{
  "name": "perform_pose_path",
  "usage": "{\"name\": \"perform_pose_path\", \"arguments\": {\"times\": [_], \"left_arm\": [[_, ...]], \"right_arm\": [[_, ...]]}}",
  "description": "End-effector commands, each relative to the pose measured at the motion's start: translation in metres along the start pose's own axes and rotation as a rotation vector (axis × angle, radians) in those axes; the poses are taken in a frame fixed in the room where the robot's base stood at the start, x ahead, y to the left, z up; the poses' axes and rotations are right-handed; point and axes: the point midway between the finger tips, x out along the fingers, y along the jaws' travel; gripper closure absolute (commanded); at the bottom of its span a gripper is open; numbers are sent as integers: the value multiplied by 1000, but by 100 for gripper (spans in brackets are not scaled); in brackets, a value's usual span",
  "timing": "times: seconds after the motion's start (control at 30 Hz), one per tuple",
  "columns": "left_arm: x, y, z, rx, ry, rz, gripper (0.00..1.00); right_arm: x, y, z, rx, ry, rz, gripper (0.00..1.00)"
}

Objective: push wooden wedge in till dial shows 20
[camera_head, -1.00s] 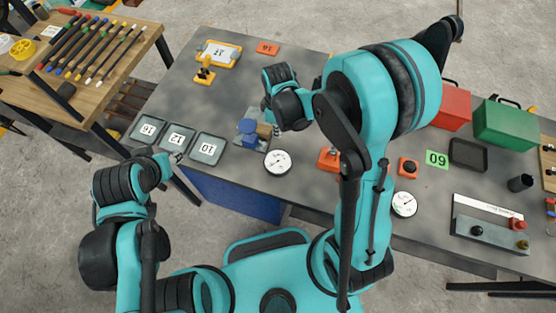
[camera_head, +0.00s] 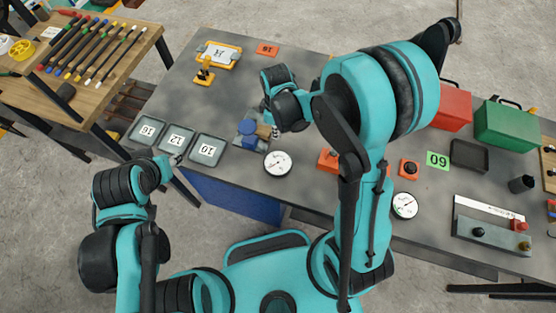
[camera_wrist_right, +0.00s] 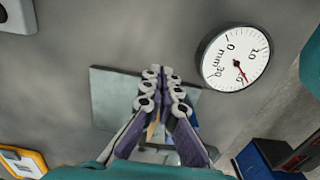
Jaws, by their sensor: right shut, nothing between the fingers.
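The wooden wedge (camera_wrist_right: 152,130) shows only as a tan sliver between and below my right fingers in the right wrist view. In the head view its tan end (camera_head: 263,130) lies beside the blue block of the fixture (camera_head: 247,128). The white dial (camera_wrist_right: 234,57) is marked in mm; its red needle points down-right, close to a number it partly covers, apparently 20. The dial also shows in the head view (camera_head: 277,163). My right gripper (camera_wrist_right: 160,88) is shut and empty, over the fixture and wedge; contact is hidden. My left gripper (camera_head: 177,159) is by the number trays, its fingers too small to read.
Grey number trays 16 (camera_head: 147,130), 12 (camera_head: 176,139) and 10 (camera_head: 207,149) lie left of the fixture. A second dial (camera_head: 404,205) and a red button box (camera_head: 409,167) are right of my right arm.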

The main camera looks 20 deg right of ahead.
Motion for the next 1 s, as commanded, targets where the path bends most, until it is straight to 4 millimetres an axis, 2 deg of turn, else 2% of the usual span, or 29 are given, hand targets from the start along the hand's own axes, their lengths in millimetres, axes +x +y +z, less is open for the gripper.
{"name": "perform_pose_path", "arguments": {"times": [1.0], "left_arm": [[1,0,1,0,0,0,60]], "right_arm": [[0,0,-8,0,0,0,100]]}}
